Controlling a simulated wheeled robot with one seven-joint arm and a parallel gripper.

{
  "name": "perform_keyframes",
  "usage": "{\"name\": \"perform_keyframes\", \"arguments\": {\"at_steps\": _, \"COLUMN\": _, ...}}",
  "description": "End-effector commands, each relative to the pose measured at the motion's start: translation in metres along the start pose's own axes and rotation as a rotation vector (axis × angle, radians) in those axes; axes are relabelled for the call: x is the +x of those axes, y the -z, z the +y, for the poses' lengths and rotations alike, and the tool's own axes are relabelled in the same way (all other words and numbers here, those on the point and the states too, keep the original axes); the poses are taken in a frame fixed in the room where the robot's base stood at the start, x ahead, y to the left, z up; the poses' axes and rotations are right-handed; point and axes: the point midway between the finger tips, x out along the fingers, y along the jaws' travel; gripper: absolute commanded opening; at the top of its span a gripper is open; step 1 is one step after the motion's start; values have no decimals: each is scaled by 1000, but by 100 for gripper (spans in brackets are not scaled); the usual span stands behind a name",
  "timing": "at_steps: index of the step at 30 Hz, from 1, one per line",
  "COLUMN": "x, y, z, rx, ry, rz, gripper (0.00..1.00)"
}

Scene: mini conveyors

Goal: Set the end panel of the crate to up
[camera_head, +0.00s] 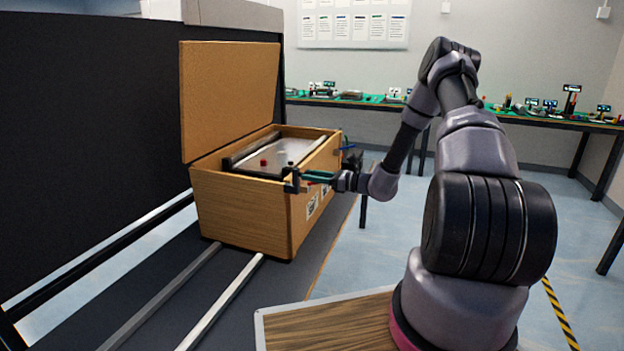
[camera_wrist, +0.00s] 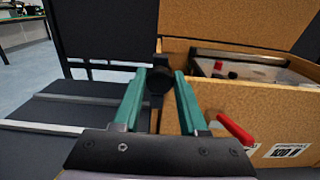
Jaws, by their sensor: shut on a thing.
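The wooden crate (camera_head: 235,212) stands at centre left in the head view. A tall wooden panel (camera_head: 228,95) rises upright along its far-left side. The near end panel (camera_head: 222,215) of the crate looks upright. In the wrist view the crate (camera_wrist: 265,105) fills the right side, with the tall panel (camera_wrist: 230,22) behind it. My gripper (camera_head: 298,182) is at the crate's near right corner. What the knob is fixed to is partly hidden.
A tray (camera_head: 285,150) with a red piece lies inside the crate. A red handle (camera_wrist: 236,130) and a blue handle (camera_head: 347,147) stick out from its long side. The crate rests on a dark conveyor (camera_head: 215,300) with pale rails. A black wall (camera_head: 80,140) stands at left.

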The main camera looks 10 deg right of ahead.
Motion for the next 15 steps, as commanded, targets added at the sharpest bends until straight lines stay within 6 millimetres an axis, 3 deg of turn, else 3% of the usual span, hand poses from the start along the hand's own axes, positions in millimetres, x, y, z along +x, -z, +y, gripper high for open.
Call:
{"name": "perform_keyframes", "arguments": {"at_steps": 2, "x": 1, "y": -2, "z": -1, "rx": -1, "ry": 1, "rz": -5, "gripper": 0}}
{"name": "perform_keyframes", "arguments": {"at_steps": 3, "x": 1, "y": -2, "z": -1, "rx": -1, "ry": 2, "rz": -5, "gripper": 46}}
{"name": "perform_keyframes", "arguments": {"at_steps": 5, "x": 1, "y": -2, "z": -1, "rx": -1, "ry": 2, "rz": -5, "gripper": 69}}
{"name": "perform_keyframes", "arguments": {"at_steps": 15, "x": -1, "y": 0, "z": -1, "rx": -1, "ry": 1, "rz": -2, "gripper": 70}}
